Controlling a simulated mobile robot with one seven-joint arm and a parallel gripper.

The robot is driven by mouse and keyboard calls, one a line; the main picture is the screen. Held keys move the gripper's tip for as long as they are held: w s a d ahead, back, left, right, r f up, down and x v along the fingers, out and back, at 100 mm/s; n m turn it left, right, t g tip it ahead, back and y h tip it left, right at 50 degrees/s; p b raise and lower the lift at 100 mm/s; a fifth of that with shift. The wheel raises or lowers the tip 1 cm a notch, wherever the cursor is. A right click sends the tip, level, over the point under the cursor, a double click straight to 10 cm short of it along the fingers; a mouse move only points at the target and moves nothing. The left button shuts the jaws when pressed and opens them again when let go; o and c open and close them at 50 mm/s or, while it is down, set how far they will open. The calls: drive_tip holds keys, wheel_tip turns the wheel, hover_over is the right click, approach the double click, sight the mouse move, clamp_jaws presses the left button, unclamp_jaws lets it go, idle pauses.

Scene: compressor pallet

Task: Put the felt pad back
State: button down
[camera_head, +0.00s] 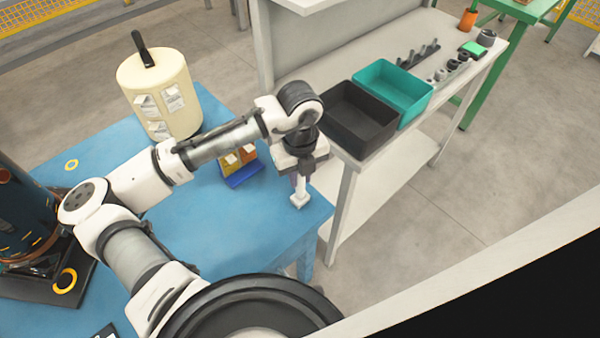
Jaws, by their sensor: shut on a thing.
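My gripper (299,199) points down over the right corner of the blue pallet (215,225). It is shut on a small pale thing at its tip. The thing is too small here for me to tell whether it is the felt pad, and the fingers blend with it. I cannot tell whether it touches the pallet top. No other thing on the pallet can be made out clearly as a felt pad.
A cream cylinder (155,85) with a black handle stands at the pallet's back. A small blue-based holder (243,178) stands left of my gripper, partly behind my arm. A dark bin (357,120) and a teal bin (395,90) stand on the grey bench (335,65). A dark machine (22,215) stands left.

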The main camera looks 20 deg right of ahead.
drive_tip(key=c, duration=1.3)
unclamp_jaws()
wheel_tip(320, 180, up, 12)
drive_tip(key=shift+r+b, duration=0.1)
drive_tip(key=shift+b, duration=0.4)
